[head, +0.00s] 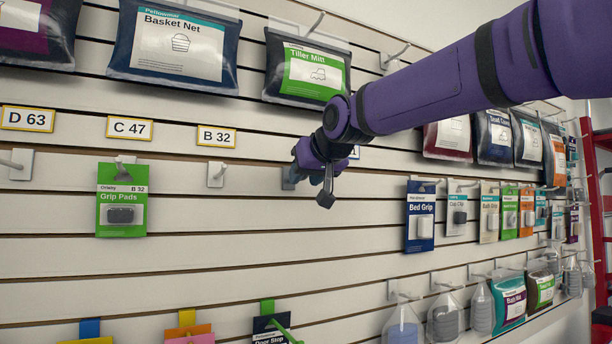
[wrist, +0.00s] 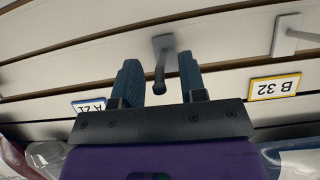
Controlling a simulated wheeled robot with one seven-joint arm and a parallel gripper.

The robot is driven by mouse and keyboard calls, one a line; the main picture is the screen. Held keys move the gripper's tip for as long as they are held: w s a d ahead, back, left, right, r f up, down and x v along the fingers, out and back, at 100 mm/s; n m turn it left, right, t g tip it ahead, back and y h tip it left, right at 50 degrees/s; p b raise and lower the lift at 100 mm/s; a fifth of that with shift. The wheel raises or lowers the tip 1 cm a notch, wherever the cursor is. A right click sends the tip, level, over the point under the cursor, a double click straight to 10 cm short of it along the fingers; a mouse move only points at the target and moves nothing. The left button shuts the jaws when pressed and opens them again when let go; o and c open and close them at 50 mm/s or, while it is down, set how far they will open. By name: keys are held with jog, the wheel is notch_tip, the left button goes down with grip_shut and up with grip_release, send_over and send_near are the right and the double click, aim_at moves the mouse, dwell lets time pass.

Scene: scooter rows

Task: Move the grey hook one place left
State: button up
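The grey hook (wrist: 160,72) shows in the wrist view with its plate on the slatted wall and its prong between my two fingers. My gripper (wrist: 160,72) is open around the prong, with a gap visible on both sides. The B 32 label (head: 216,137) is above the bare, lighter B 32 hook. The A 21 label (wrist: 89,105) shows upside down in the wrist view.
Grip Pads (head: 122,205) hang on a hook below the C 47 label (head: 130,128). A bare hook (head: 20,163) is below the D 63 label (head: 27,119). A Tiller Mitt pack (head: 308,72) hangs above; a Bed Grip pack (head: 420,215) hangs to the right.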

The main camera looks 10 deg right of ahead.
jog(key=v, duration=1.1)
jog(key=s+d+f+m+g+h, duration=0.1)
jog(key=s+d+f+g, duration=0.1)
jog(key=s+d+f, duration=0.3)
jog(key=s+d+f+m+g+h, duration=0.1)
jog(key=s+d+f+g, duration=0.2)
jog(key=f, duration=1.4)
jog(key=s+d+f+m+g+h, duration=0.1)
jog(key=s+d+f+g+h, duration=0.1)
jog(key=s+d+f, duration=0.7)
jog(key=s+f, duration=0.2)
jog(key=s, duration=0.4)
jog(key=shift+s, duration=0.35)
